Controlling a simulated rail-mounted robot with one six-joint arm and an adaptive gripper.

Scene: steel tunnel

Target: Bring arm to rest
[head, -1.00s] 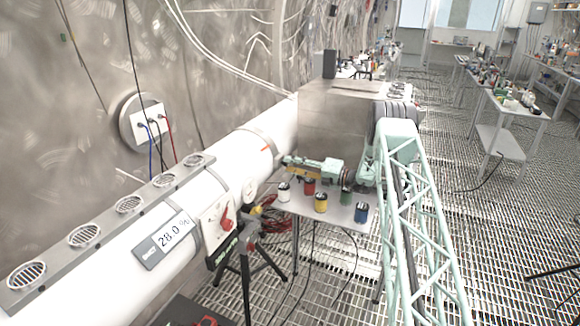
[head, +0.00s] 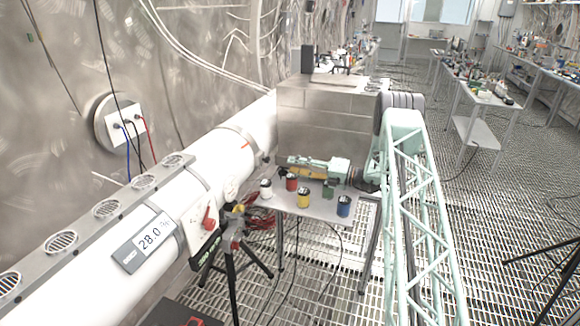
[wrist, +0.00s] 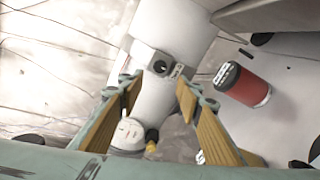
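My arm reaches out over a small table (head: 322,212), and my gripper (head: 291,168) points left, toward the white pipe (head: 215,160). In the wrist view my gripper (wrist: 158,90) has its two yellow-padded fingers spread apart with nothing held between them. Behind the gap lies a white cylindrical part with a dark round hole (wrist: 160,67).
On the table stand a white can (head: 266,189), a yellow can (head: 303,198), a blue can (head: 343,206) and a green can (head: 328,189). A metal box (head: 320,115) is behind the arm. A tripod (head: 232,262) stands before the table. Open grating floor lies right.

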